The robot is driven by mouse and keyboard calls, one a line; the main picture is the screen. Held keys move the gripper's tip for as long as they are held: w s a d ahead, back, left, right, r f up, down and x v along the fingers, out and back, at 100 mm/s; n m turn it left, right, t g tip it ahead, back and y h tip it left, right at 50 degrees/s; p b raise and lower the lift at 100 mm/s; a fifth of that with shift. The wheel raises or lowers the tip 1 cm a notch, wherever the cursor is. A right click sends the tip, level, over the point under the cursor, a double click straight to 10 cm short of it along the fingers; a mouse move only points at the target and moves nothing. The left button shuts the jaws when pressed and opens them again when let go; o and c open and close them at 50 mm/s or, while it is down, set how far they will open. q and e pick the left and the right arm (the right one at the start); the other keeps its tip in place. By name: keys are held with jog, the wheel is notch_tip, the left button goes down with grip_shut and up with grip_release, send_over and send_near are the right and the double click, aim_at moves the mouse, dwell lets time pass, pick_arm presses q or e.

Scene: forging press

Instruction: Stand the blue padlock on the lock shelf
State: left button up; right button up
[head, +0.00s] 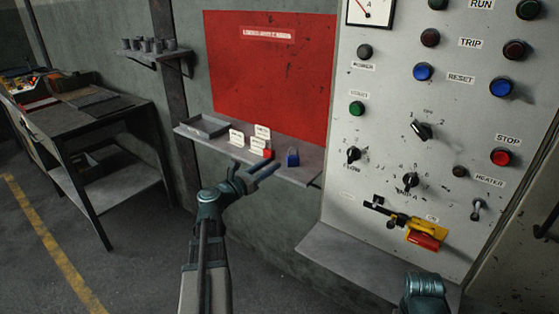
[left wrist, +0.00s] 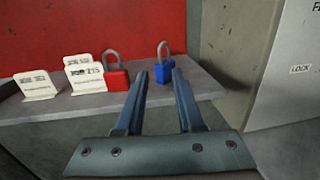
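The blue padlock (head: 292,159) stands upright near the right end of the grey lock shelf (head: 305,173) below the red board, shackle up. It also shows in the left wrist view (left wrist: 164,71), close to the line between my fingertips. My left gripper (head: 267,170) is open, its two fingers apart in the left wrist view (left wrist: 161,74). It reaches in from the front left of the padlock; I cannot tell whether the fingers touch it. Of my right arm only a teal part shows at the bottom of the head view; its fingers are out of sight.
A red padlock (head: 267,154) and white tags (head: 237,138) stand left of the blue padlock. A grey tray (head: 205,126) lies at the shelf's left end. The control panel (head: 385,130), with a yellow and red switch handle (head: 425,240), rises to the right.

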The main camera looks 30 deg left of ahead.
pick_arm(q)
jog(key=shift+s+a+f, duration=0.1)
jog(key=shift+s+a, duration=0.1)
jog(key=shift+s, duration=0.85)
jog(key=shift+s+a, duration=0.2)
jog(key=shift+s, duration=0.8)
